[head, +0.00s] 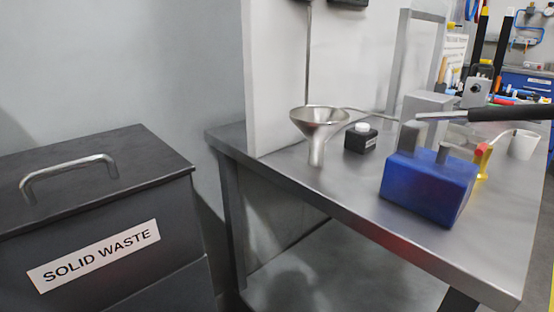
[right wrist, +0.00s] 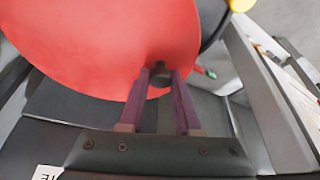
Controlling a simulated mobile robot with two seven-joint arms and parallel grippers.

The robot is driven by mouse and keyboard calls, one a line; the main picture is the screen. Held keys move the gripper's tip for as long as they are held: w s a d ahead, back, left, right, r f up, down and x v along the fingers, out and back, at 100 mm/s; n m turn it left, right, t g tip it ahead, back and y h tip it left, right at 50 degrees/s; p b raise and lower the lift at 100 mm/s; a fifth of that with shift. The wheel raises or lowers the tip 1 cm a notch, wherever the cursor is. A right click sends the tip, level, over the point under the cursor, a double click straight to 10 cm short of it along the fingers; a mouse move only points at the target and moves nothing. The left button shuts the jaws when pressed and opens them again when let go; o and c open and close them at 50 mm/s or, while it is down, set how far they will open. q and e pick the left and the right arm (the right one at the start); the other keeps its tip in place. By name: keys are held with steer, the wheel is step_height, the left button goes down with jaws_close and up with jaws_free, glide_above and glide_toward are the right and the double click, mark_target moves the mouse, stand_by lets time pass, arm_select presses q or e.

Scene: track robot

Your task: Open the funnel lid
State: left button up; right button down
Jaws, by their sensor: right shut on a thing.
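A large red disc (right wrist: 95,45), which looks like the funnel lid, fills the upper left of the right wrist view. A small dark knob (right wrist: 160,73) shows at its lower right. My right gripper (right wrist: 160,72) is shut on this knob, one finger on each side. The funnel under the disc is hidden, and whether the lid is raised cannot be told. The head view shows a separate open metal funnel (head: 318,122) on a steel table, with no red disc on it. My left gripper is in neither view.
A dark bin labelled SOLID WASTE (head: 95,262) with a handle (head: 68,172) stands at left in the head view. The steel table (head: 330,205) carries a blue block (head: 428,188), a small black box (head: 361,140) and a white cup (head: 523,145). A label edge (right wrist: 46,173) shows in the wrist view.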

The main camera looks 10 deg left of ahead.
stand_by(0.7)
steer(key=shift+w+d+r+p, duration=0.1)
steer(key=shift+r+p, duration=0.4)
steer(key=shift+r, duration=0.05)
steer(key=r, duration=0.1)
steer(key=r+g+y+p, duration=0.1)
steer(key=w+d+r+g+p, duration=0.1)
steer(key=r, duration=0.1)
steer(key=shift+w+m+y, duration=0.1)
steer(key=shift+m+y, duration=0.2)
steer(key=shift+y, duration=0.1)
steer(key=w+d+r+g+y+b, duration=0.2)
steer(key=w+r, duration=0.1)
steer(key=r, duration=0.2)
steer(key=shift+d+m+g+y, duration=0.35)
steer(key=shift+m+g+y, duration=0.05)
